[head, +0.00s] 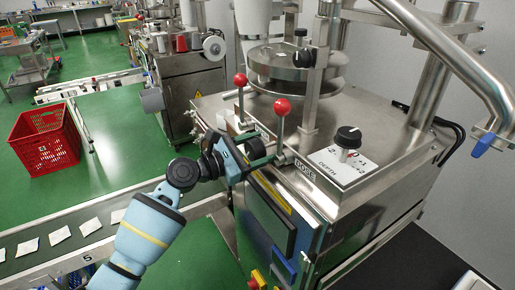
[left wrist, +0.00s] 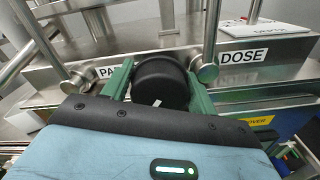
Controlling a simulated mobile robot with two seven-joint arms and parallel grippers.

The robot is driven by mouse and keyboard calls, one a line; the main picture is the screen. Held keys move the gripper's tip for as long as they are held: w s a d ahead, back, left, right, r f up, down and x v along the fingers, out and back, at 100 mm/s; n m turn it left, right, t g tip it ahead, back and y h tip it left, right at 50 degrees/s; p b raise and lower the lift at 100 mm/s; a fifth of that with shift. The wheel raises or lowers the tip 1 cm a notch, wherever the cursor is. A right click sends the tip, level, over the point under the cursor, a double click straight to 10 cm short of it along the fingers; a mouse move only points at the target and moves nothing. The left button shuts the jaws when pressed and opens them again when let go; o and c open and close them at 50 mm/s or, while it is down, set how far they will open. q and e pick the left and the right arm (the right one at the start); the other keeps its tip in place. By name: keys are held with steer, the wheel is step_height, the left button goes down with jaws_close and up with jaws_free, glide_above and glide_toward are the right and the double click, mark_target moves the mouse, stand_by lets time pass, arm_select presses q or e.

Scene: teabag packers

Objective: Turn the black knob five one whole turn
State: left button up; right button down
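A round black knob (left wrist: 161,80) with a short white mark, slightly slanted, sits on the machine front between the two lever pivots in the left wrist view. The green fingers of my left gripper (left wrist: 160,85) lie against its left and right sides, and it appears gripped. In the head view my left gripper (head: 262,158) is at the upper front edge of the steel machine, and it hides this knob. Another black knob (head: 348,137) with a white pointer stands upright on the DEPTH dial plate (head: 340,170). My right gripper is not in view.
Two levers with red balls, one left (head: 240,80) and one right (head: 282,106), rise close to my left gripper. A DOSE label (left wrist: 242,56) is right of the gripped knob. A conveyor with teabags (head: 60,235) and a red crate (head: 45,140) are at left.

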mark_target(249, 151)
arm_select(q)
steer(key=shift+a, duration=0.1)
steer(key=v, duration=0.7)
steer(key=shift+s+a, duration=0.25)
